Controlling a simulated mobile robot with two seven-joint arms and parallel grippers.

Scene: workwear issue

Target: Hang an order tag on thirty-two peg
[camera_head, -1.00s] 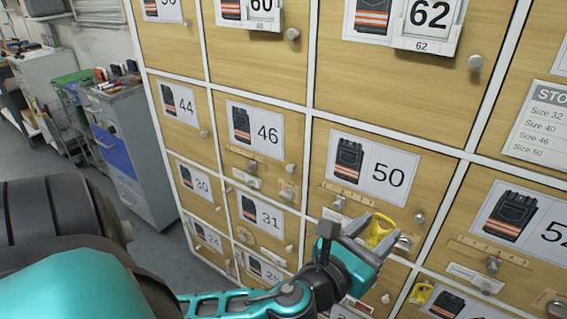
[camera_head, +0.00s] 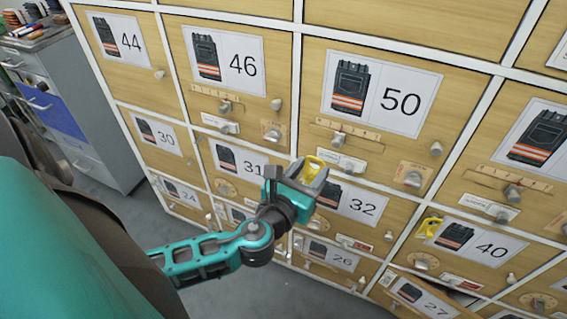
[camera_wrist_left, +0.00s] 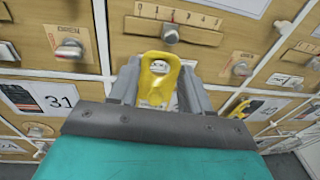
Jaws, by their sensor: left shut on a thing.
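My left gripper (camera_head: 309,175) is shut on a yellow order tag (camera_head: 312,166), which has a hole in it. The tag also shows between the fingers in the left wrist view (camera_wrist_left: 158,75). In the head view the gripper is in front of the upper left of the thirty-two door (camera_head: 378,205), covering part of its label (camera_head: 352,201). I cannot make out the thirty-two peg; the gripper may hide it. I cannot tell whether the tag touches the door. Another yellow tag (camera_head: 430,227) is at the upper left of the forty door (camera_head: 510,272). My right gripper is not in view.
Knobs and slider strips stick out of the doors, such as the fifty door's knob (camera_head: 436,149) and dial (camera_head: 413,179). The 27 compartment (camera_head: 425,297) looks partly open at the bottom. A grey cabinet (camera_head: 75,100) stands at the left. The floor below is clear.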

